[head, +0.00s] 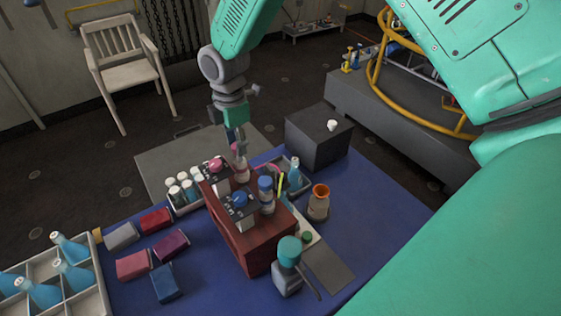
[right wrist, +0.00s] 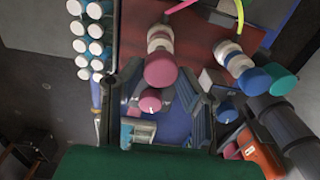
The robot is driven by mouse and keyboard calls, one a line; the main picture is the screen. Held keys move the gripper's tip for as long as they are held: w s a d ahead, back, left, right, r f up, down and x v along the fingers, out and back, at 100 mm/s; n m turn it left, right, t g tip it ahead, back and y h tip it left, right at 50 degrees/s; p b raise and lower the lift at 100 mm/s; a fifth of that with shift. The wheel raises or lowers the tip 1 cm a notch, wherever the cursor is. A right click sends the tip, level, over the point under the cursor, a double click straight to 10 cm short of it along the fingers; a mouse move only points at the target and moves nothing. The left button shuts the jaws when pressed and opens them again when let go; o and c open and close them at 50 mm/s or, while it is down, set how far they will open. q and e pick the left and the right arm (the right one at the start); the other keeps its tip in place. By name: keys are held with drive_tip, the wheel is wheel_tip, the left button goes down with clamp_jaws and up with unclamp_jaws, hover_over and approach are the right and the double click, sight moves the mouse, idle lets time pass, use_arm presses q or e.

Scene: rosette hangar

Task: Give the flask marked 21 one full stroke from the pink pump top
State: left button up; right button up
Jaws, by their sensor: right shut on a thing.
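My right gripper (head: 237,140) reaches down from the top over the back of a red-brown block (head: 257,240). It is shut on the pink pump top (right wrist: 162,71) of a small bottle, whose pale pink body (head: 242,170) shows below the fingers in the head view. The bottle looks upright among the things on the block. A light-blue flask (head: 294,173) stands in a small tray behind the block. I cannot read the number 21 on any flask. My left gripper is not in view.
A box with a pink knob (right wrist: 150,102) is close to the fingers. White-capped vials (head: 180,188) are racked at left. An orange-topped vessel (head: 319,195) stands right. The blue table's right side is fairly clear.

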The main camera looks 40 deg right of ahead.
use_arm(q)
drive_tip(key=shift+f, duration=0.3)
use_arm(e)
drive_tip(key=shift+w+d+f, duration=0.1)
drive_tip(key=shift+d+f, duration=0.1)
drive_tip(key=shift+f, duration=0.5)
drive_tip(key=o, duration=0.7)
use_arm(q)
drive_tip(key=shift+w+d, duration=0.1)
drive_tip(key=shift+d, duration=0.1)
use_arm(e)
drive_tip(key=shift+o, duration=0.7)
drive_tip(key=shift+d+f, duration=0.1)
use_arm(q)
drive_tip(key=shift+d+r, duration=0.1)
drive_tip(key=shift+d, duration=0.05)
use_arm(e)
drive_tip(key=shift+d, duration=0.1)
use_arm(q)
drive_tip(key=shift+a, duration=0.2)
use_arm(e)
drive_tip(key=shift+a, duration=0.3)
